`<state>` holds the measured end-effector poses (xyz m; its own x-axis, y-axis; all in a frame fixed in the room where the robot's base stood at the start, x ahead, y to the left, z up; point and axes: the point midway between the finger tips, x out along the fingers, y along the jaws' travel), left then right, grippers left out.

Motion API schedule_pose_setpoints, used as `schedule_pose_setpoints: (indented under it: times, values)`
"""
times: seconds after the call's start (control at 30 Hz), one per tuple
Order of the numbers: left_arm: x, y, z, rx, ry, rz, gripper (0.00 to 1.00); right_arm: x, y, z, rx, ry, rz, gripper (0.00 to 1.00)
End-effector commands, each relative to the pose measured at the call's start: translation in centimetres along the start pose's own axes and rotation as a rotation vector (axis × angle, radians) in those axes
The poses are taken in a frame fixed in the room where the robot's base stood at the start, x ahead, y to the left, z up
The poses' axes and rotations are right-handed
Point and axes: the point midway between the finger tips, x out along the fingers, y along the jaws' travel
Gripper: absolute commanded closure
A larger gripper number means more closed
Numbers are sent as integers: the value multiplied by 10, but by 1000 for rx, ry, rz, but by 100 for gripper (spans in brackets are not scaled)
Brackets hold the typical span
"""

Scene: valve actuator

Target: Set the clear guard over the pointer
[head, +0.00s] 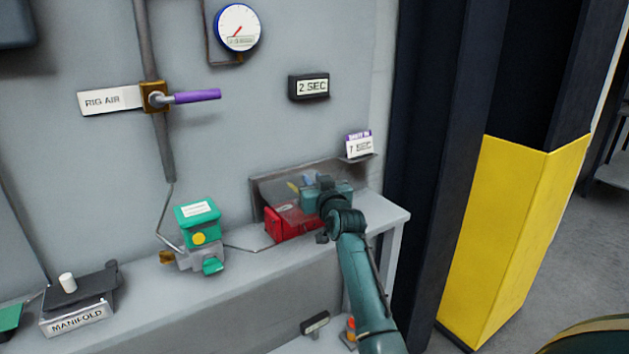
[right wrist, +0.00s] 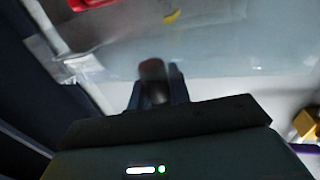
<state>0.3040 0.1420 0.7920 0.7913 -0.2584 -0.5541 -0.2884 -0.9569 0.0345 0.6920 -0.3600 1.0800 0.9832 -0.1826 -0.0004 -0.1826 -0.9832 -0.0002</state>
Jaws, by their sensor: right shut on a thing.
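A green-topped valve actuator (head: 198,225) with a round yellow part (head: 199,238) on its front stands on the bench, left of centre in the head view. I cannot make out the pointer on it. My right gripper (right wrist: 158,80) is shut on a small dark brownish thing (right wrist: 152,70), blurred in the right wrist view. I cannot tell whether this is the clear guard, and I cannot pick out a clear guard elsewhere. In the head view my right arm reaches over the red box at the bench's right end and hides its fingertips. My left gripper is not in view.
The red box (head: 287,222) stands right of the actuator, with bare bench (head: 165,293) in front of the actuator. A manifold block (head: 75,312) is at left. A lever valve with purple handle (head: 197,97) and a gauge (head: 238,27) are on the wall. A dark and yellow post (head: 497,235) rises at right.

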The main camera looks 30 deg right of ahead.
Motion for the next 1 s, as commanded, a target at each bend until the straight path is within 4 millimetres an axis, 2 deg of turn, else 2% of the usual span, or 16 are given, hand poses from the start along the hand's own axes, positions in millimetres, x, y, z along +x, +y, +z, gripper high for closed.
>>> schedule_pose_setpoints:
  times: [0.6, 0.63, 0.87, 1.0]
  values:
    - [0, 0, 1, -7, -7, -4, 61, 0, -4, -2, 1, 3, -7, 100]
    - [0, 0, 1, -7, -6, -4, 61, 0, -4, -2, 2, 3, -7, 79]
    - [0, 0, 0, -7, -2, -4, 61, 0, -3, -1, 1, 2, -5, 60]
    - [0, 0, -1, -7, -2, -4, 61, 0, -2, -1, 0, 2, -3, 59]
